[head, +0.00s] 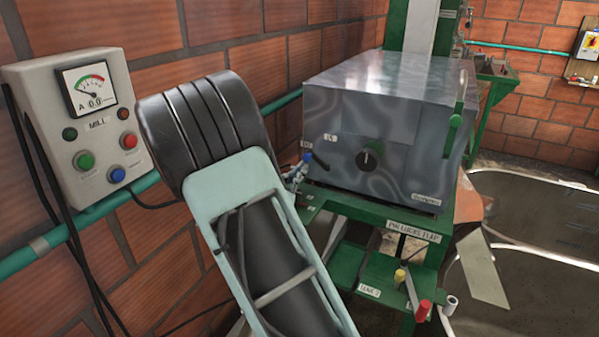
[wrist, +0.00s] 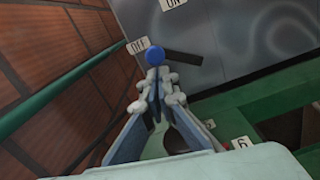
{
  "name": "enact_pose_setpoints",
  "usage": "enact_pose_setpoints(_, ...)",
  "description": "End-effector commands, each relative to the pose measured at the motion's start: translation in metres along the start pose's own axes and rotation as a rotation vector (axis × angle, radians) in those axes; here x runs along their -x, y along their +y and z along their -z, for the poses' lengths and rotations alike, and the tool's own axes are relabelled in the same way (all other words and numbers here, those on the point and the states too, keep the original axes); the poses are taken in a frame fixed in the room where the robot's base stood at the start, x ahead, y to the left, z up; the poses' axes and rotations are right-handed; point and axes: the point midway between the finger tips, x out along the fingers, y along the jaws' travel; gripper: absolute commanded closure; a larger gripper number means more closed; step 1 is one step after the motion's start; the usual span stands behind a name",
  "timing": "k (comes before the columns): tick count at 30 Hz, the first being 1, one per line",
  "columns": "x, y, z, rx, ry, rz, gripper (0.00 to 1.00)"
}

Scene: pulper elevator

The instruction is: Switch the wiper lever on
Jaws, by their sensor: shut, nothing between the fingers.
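The wiper lever shows as a blue ball knob (wrist: 155,57) on a dark bar (wrist: 182,58) against the metal box in the wrist view. The knob is beside the OFF label (wrist: 139,46); the ON label (wrist: 175,2) is at the top edge, away from it. In the head view the blue knob (head: 307,157) is at the left of the box front, partly hidden by my gripper (head: 298,178). My gripper (wrist: 157,88) is shut and empty, its tips just short of the knob in the picture. I cannot tell if they touch it.
The metal box (head: 410,170) also bears a black dial (head: 370,155) and a green handle (head: 453,135). A green frame (head: 375,207) with red and yellow handles is below. A brick wall with a green pipe (head: 282,101) and a MILL control panel (head: 95,130) lies left.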

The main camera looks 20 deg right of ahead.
Motion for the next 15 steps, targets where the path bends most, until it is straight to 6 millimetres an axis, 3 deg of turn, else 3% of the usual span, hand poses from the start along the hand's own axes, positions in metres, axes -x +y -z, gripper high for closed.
enact_pose_setpoints(15,0.0,-0.0003,-0.0038,-0.087,-0.001,0.004,1.0)
